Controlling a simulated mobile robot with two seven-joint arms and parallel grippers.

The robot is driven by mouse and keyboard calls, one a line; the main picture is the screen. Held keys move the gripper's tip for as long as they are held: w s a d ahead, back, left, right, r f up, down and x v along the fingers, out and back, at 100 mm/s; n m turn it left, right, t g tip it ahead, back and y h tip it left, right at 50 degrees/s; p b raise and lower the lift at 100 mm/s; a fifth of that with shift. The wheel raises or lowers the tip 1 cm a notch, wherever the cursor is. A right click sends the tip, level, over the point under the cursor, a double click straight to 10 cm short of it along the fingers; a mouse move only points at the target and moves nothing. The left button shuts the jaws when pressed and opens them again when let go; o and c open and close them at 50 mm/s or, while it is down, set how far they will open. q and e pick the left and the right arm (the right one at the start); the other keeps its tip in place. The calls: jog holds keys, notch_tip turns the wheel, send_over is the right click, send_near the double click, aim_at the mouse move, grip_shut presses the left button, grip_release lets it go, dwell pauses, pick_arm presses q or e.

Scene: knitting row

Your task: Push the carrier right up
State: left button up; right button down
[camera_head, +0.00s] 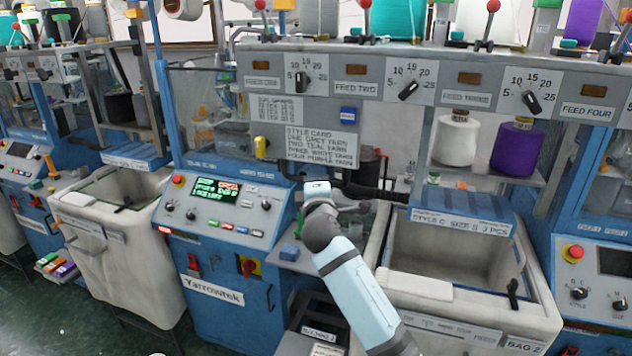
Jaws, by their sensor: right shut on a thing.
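My right gripper (318,187) reaches in at the middle of the head view, under the grey feed panel of the blue knitting machine. It appears shut on the carrier, but my wrist and hand hide the fingertips and nearly all of what they hold. I cannot make out the carrier's shape or how far along it stands. Dark bars and a black curved part (372,192) show just right of the hand. My left gripper is not in view.
A control panel (230,215) with a lit screen stands left of my arm. An open grey bin (400,285) marked BAG 2 stands right of it. White (456,140) and purple (515,147) yarn cones stand on a shelf above. The feed panel (380,85) with dials overhangs the hand.

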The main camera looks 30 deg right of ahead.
jog(key=shift+d+r, duration=0.1)
jog(key=shift+r, duration=0.4)
jog(key=c, duration=1.1)
grip_release()
jog(key=b+v, duration=0.3)
jog(key=v, duration=1.1)
jog(key=shift+f, duration=0.15)
